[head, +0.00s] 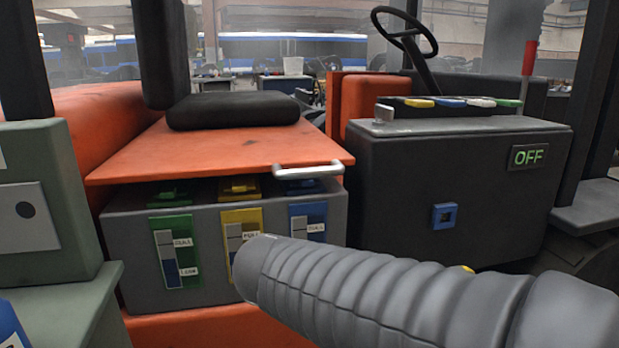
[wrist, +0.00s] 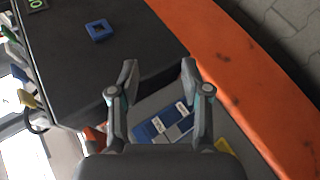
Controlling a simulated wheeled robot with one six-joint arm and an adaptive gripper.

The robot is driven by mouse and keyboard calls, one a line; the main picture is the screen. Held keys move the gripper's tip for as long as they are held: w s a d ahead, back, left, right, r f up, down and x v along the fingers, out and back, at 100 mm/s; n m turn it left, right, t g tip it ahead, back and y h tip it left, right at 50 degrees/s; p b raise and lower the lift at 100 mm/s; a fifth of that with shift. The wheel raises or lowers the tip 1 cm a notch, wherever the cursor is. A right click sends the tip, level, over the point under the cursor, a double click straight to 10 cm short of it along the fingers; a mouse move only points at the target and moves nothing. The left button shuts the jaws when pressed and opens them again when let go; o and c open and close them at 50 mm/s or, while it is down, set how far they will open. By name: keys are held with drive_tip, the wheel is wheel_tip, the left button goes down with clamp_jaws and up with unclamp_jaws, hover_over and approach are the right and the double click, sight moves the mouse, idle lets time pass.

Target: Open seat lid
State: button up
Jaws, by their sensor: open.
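The seat lid (head: 200,150) is a flat orange panel carrying a black seat cushion (head: 235,110). A light metal handle (head: 307,171) is on its front right edge. The lid sits over a grey battery box (head: 130,255), and a dark gap under it shows green, yellow and blue tops. My gripper (wrist: 158,66) is open and empty in the wrist view. The blue gauge panel (wrist: 150,131) of the box shows between and behind its fingers. The handle is not clearly visible there. In the head view my arm hides the gripper and part of the box front.
A dark cabinet (head: 450,205) with an OFF display (head: 528,157) and a blue square socket (head: 445,216) stands right of the lid. A steering wheel (head: 404,34) is behind it. A grey-green block (head: 45,215) stands at left. An orange chassis edge (wrist: 235,75) borders the floor.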

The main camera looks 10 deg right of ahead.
drive_tip(key=w+a+r+n+t+h, duration=0.1)
drive_tip(key=w+a+r+t+h, duration=0.2)
drive_tip(key=w+a+r, duration=0.25)
drive_tip(key=n+t+h, duration=0.1)
drive_tip(key=n+t, duration=0.1)
drive_tip(key=t, duration=0.3)
approach(308, 176)
drive_tip(key=x, duration=1.1)
drive_tip(key=shift+w+r+p, duration=0.1)
drive_tip(key=shift+w+p, duration=0.05)
drive_tip(key=shift+p, duration=0.25)
clamp_jaws()
